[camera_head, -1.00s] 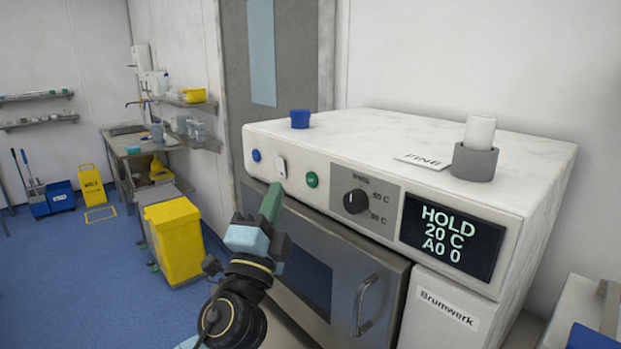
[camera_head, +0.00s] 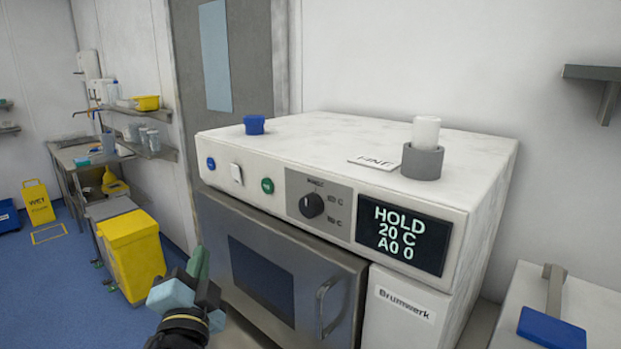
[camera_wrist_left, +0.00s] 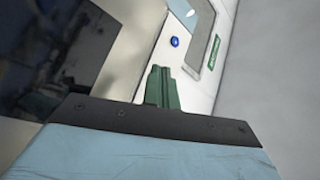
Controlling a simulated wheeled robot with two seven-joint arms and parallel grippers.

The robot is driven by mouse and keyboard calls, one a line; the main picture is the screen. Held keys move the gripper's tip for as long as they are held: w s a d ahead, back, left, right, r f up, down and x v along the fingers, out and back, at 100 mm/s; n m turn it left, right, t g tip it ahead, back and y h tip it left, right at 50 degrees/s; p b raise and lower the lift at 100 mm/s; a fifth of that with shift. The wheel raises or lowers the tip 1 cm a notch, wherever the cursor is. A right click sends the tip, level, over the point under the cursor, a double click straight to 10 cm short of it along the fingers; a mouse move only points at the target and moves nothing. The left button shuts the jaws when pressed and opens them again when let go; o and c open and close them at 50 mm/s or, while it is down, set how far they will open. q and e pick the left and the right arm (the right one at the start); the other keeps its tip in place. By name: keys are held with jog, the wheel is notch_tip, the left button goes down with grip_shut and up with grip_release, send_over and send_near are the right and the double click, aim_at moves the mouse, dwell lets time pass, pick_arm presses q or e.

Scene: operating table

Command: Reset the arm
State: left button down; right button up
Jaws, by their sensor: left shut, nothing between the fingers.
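My left gripper (camera_head: 199,263) is at the lower left of the head view, in front of the left side of the oven door and below the control panel. Its green fingers are shut with nothing between them. In the left wrist view the closed green fingers (camera_wrist_left: 161,86) point toward a pale surface with a blue button (camera_wrist_left: 175,42). The white Brumwerk appliance (camera_head: 330,150) has a door (camera_head: 270,270), a dark dial (camera_head: 311,205) and a display (camera_head: 404,234) reading HOLD 20 C A0 0. My right gripper is not in view.
On the appliance top are a blue cup (camera_head: 254,124), a card (camera_head: 375,163) and a grey holder (camera_head: 422,162) with a white cylinder (camera_head: 426,130). A yellow bin (camera_head: 132,255) stands at left. A blue item (camera_head: 551,328) lies on a white surface at lower right. Blue floor is open at left.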

pick_arm(q)
jog(key=s+a+f+n+g, duration=0.25)
jog(key=s+f+g, duration=0.2)
jog(key=f, duration=0.45)
jog(key=s+a+f+n+g, duration=0.1)
jog(key=s+f+n+g, duration=0.25)
jog(key=s+f, duration=0.35)
jog(key=s+d+f+n+g+h, duration=0.1)
jog(key=s+f+g+h, duration=0.1)
jog(key=s+f+g, duration=0.5)
jog(key=s+d+f+n+g+h, duration=0.15)
jog(key=s+f, duration=0.25)
jog(key=s, duration=0.7)
notch_tip(320, 180, down, 25)
jog(key=g+b, duration=0.1)
jog(key=b, duration=0.1)
jog(key=s+a+f+g+b, duration=0.1)
jog(key=s+a+f, duration=0.2)
jog(key=s+f, duration=1.4)
jog(key=shift+f+m+g+b, duration=0.35)
jog(key=shift+f, duration=0.35)
